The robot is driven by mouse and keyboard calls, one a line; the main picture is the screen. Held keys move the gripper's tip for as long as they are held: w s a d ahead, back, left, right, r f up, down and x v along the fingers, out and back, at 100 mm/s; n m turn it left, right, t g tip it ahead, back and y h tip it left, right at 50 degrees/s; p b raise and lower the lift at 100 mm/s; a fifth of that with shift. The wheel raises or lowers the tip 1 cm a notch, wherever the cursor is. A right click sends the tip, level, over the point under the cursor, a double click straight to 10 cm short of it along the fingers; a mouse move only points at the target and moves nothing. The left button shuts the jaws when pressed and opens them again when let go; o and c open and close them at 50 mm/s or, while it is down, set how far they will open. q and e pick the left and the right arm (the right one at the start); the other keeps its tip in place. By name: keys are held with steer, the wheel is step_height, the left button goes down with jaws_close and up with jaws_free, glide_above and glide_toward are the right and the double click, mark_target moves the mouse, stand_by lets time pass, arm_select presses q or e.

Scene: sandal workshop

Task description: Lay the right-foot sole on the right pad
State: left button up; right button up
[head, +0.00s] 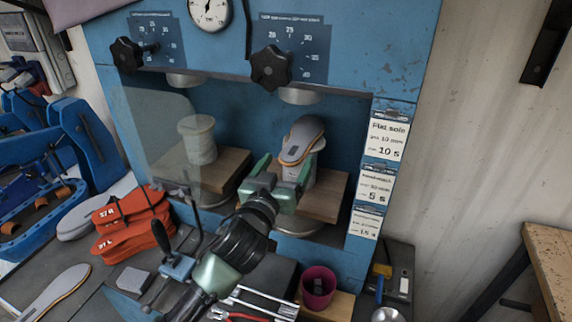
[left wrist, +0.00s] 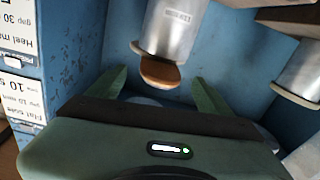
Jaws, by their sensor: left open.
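A pale-topped sole with a tan edge (head: 303,135) lies on top of the pale upright post (head: 318,147) at the right station of the blue press. Its tan end (left wrist: 160,76) shows in the left wrist view at the end of the silver post (left wrist: 172,32). I cannot read which foot it is for. My left gripper (head: 282,174) is open in front of the sole. In the left wrist view its fingers (left wrist: 158,90) stand apart, one on each side of the tan end, with gaps. My right gripper is not in view.
A second post (head: 200,140) stands bare at the left station. The press (head: 388,50) walls in both stations, with rams (head: 300,96) overhead.

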arm_select(q)
steer(key=shift+s, duration=0.1)
stand_by(0.5)
steer(key=shift+p+v, duration=0.4)
steer(key=shift+v, duration=1.15)
steer(key=v, duration=0.4)
steer(key=shift+s+a+p, duration=0.15)
steer(key=shift+s+p, duration=0.2)
steer(key=shift+p, duration=0.05)
steer(key=shift+o, duration=0.3)
steer(key=o, duration=0.4)
